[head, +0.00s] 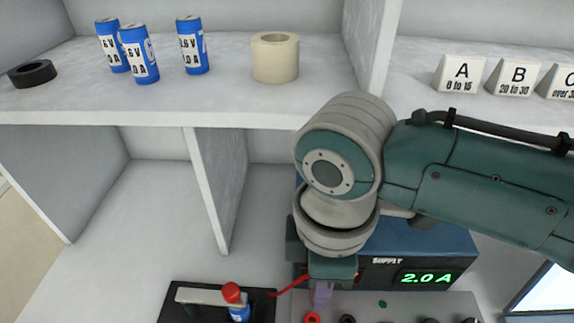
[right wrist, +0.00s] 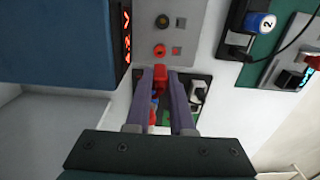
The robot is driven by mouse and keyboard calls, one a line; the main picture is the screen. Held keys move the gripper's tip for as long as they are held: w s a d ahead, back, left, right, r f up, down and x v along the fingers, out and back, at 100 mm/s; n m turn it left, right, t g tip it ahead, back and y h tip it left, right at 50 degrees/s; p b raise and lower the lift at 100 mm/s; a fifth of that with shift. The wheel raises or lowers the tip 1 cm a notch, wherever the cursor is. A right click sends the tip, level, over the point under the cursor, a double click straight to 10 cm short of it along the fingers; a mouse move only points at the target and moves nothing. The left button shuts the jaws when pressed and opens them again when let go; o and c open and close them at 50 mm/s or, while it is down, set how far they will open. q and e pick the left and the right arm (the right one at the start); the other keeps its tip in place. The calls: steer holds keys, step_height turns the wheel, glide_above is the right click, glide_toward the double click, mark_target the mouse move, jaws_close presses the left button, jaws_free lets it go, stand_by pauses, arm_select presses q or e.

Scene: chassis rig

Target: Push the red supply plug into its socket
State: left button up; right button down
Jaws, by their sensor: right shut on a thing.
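My right gripper (head: 321,296) points down in front of the supply unit (head: 440,250), which reads 2.0 A. In the right wrist view the right gripper (right wrist: 167,74) is shut on the red plug (right wrist: 160,82), held between its two fingers. A red-ringed socket (right wrist: 159,51) lies on the grey panel just beyond the plug; it also shows in the head view (head: 312,318), just below the fingertips. The plug looks apart from the socket. A red lead (head: 289,286) runs left from the gripper. The plug is mostly hidden in the head view. My left gripper is out of view.
A black-ringed socket (right wrist: 162,20) is beside the red one. A dark tray (head: 190,289) with a red-topped blue cell (head: 235,301) stands left of the gripper. Above, a shelf (head: 170,108) holds blue cans (head: 138,54), a tape roll (head: 275,57) and lettered signs (head: 459,74).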

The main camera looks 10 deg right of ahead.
steer(key=shift+a, duration=0.1)
steer(key=shift+r, duration=0.15)
steer(key=shift+f+b, duration=1.95)
steer(key=shift+f, duration=1.1)
steer(key=shift+r+p, duration=0.1)
steer(key=shift+p, duration=0.5)
steer(key=shift+f, duration=0.25)
steer(key=shift+f+b, duration=1.15)
steer(key=c, duration=0.7)
jaws_free()
